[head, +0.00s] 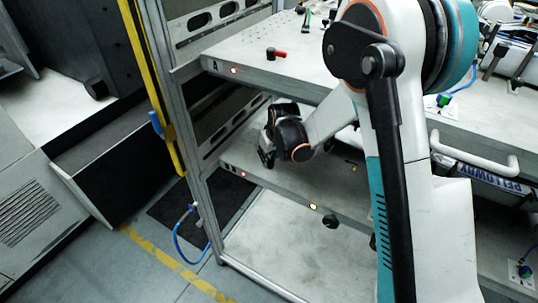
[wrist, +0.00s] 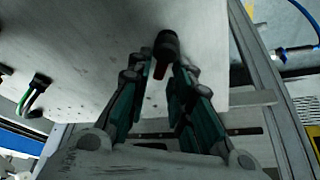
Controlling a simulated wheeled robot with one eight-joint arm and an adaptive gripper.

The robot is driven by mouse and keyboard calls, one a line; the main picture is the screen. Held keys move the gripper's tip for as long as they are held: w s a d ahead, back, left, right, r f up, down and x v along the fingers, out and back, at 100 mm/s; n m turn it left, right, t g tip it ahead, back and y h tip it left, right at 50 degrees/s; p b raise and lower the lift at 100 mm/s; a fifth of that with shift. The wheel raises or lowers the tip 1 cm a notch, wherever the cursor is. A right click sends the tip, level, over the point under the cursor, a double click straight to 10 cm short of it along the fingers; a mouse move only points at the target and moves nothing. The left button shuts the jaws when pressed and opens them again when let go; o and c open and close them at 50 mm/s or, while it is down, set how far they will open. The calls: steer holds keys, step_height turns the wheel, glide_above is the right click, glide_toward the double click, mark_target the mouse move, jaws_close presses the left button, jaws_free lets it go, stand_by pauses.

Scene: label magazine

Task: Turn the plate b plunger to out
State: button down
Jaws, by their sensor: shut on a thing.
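The plate b plunger (wrist: 166,43) is a dark knob with a red part, seen in the wrist view at the top middle. My gripper (wrist: 161,68) has its two green fingers on either side of the plunger and is shut on it. In the head view my gripper (head: 267,153) is low over the left end of the second plate (head: 270,183), under the upper plate. There it hides the plunger. Which way the plunger is turned is hard to tell.
The upper plate (head: 300,75), marked A, overhangs my gripper and carries its own red-handled plunger (head: 278,54). A grey frame post (head: 200,165) stands close on the left. A black knob (head: 330,221) sits on the lower plate's front edge. A white handle (head: 475,158) projects at the right.

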steer(key=shift+n, duration=0.4)
steer(key=c, duration=1.7)
jaws_free()
